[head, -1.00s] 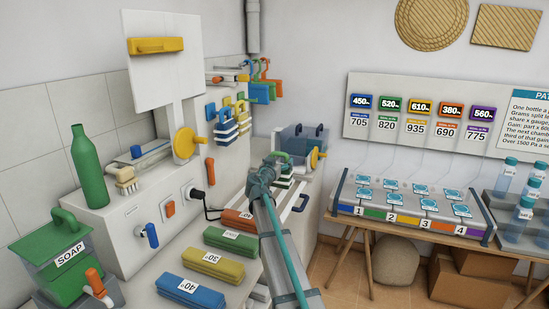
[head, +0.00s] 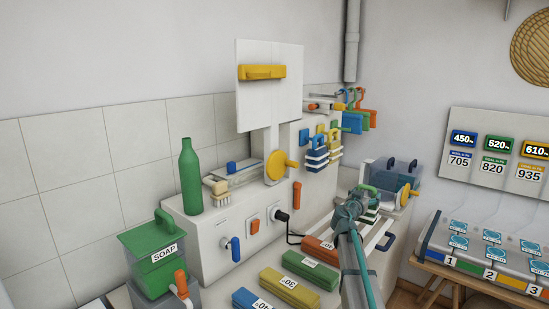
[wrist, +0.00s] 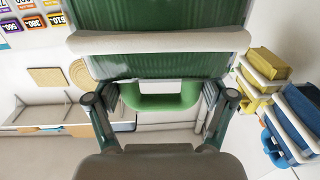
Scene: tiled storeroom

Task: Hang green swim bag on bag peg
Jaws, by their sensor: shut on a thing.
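The green swim bag with white bands fills the top of the wrist view (wrist: 165,60); in the head view (head: 369,215) it is small and mostly hidden behind my gripper. My gripper (head: 362,195) is shut on the bag's green loop handle, which also shows between the fingers in the wrist view (wrist: 160,103). The bag is held in front of the white unit. A blue striped bag (head: 316,157) and a yellow striped bag (head: 335,148) hang on its side; in the wrist view they are at the right. I cannot make out the green bag's peg.
A blue-grey bin (head: 400,175) and a yellow knob (head: 406,190) are close behind my gripper. Coloured tags (head: 352,122) hang farther back. Green (head: 310,270) and orange (head: 322,248) numbered blocks lie below. A yellow wheel (head: 280,167) juts from the unit.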

